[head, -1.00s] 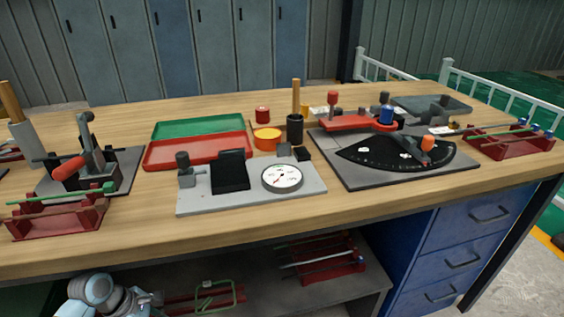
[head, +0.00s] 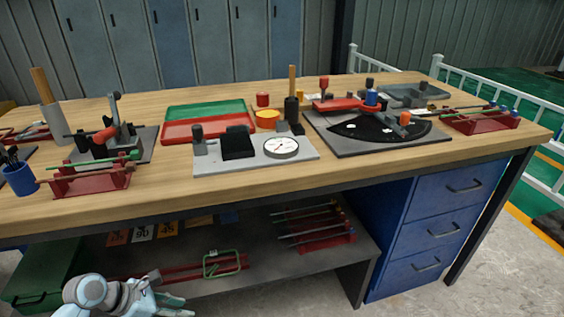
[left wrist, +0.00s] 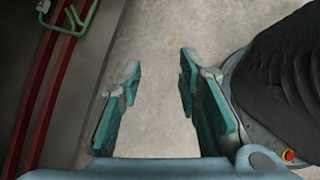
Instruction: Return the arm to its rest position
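My left arm shows at the bottom left of the head view, low in front of the workbench's lower shelf. In the left wrist view my left gripper (left wrist: 160,85) is open, with its two teal-padded fingers apart and only bare floor between them. It holds nothing. In the head view the end of this gripper (head: 172,305) is at the bottom edge of the picture. My right gripper is in neither view.
The wooden workbench (head: 300,185) carries a dial gauge plate (head: 215,163), red tray (head: 205,130), black-scaled bender (head: 385,130) and red racks (head: 90,182). Below, the shelf (head: 290,265) holds red rails with a green-framed tool (head: 225,263). Blue drawers (head: 430,225) stand right.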

